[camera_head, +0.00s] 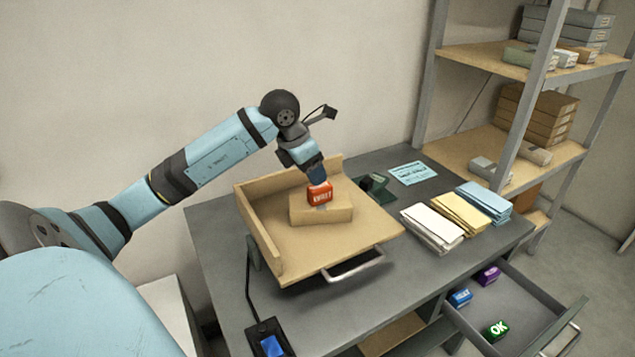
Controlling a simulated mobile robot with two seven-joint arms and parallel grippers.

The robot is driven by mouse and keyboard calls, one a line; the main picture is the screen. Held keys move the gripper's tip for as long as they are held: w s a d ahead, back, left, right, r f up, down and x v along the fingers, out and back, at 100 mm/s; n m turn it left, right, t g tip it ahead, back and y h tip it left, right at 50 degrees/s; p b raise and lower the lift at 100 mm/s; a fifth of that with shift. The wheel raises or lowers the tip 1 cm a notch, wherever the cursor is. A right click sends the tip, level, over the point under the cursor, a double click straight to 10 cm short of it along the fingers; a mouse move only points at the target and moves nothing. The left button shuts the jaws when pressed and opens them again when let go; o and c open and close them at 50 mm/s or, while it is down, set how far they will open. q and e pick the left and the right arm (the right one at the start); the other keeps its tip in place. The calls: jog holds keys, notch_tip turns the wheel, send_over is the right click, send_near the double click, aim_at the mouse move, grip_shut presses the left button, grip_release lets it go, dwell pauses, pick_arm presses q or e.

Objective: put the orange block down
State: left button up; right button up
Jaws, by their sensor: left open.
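The orange block (320,194), with white lettering on its side, is on or just above the top of a tan cardboard box (307,212). The box sits on a wooden tray (362,234) with raised sides at the left and back. My left gripper (318,181) points down directly over the orange block, at its top. The jaws are open. The small gap or contact between fingers and block is hard to make out. My right gripper is not in view.
The grey desk (218,262) holds white, yellow and blue stacks of envelopes (459,213) at the right. An open drawer (527,305) holds purple, blue and green blocks. A metal handle (353,266) juts from the tray's front. Shelves (487,152) stand behind at the right.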

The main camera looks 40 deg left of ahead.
pick_arm(q)
jog(key=v, duration=0.5)
jog(key=shift+s+r, duration=0.1)
jog(key=shift+r, duration=0.2)
jog(key=shift+f, duration=0.1)
